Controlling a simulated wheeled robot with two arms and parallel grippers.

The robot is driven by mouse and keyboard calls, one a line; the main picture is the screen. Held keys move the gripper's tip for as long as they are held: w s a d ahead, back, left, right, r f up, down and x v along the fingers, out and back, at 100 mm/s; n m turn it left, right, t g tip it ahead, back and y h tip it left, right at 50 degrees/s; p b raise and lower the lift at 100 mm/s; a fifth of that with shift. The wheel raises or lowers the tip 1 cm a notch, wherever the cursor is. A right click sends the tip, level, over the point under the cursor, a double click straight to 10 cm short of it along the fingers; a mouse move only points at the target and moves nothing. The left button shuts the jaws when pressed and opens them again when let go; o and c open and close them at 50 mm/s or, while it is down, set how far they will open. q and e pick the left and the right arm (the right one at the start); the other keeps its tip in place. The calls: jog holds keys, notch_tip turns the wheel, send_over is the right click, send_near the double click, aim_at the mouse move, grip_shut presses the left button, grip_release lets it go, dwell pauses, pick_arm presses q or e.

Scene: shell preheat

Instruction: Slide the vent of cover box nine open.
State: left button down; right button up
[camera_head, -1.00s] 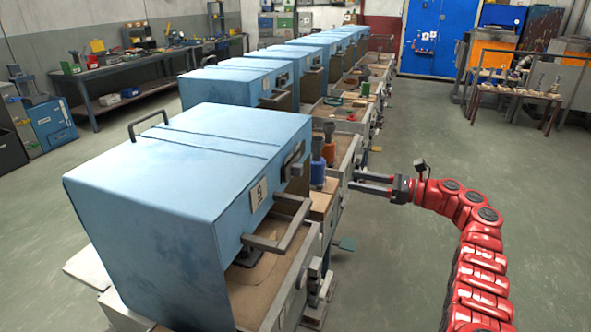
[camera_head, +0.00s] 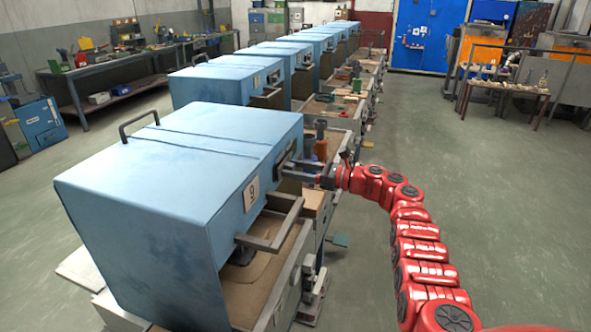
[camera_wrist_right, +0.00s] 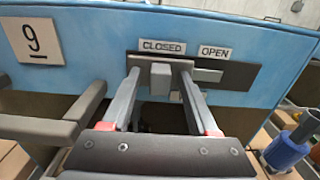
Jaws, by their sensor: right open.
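The blue cover box nine (camera_head: 145,205) stands closest, with its number plate (camera_head: 251,193) on the side. The number plate (camera_wrist_right: 38,41) also shows at the left of the right wrist view. The dark vent slide (camera_wrist_right: 232,76) has a grey knob (camera_wrist_right: 160,79) under the CLOSED label (camera_wrist_right: 162,46). A lighter grey piece (camera_wrist_right: 208,75) is under the OPEN label (camera_wrist_right: 214,52). My right gripper (camera_wrist_right: 160,66) is open, its fingers one on each side of the knob; contact cannot be told. In the head view my right gripper (camera_head: 299,171) reaches the box side. My left gripper is out of view.
A grey bar handle (camera_head: 268,240) sticks out from the box below the number plate. A blue bottle-like object (camera_wrist_right: 290,145) stands right of the gripper. More blue boxes (camera_head: 215,85) line up behind. Floor on the right (camera_head: 480,200) is clear.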

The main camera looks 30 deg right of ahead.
jog(key=shift+c, duration=0.3)
grip_shut()
dwell(1.1)
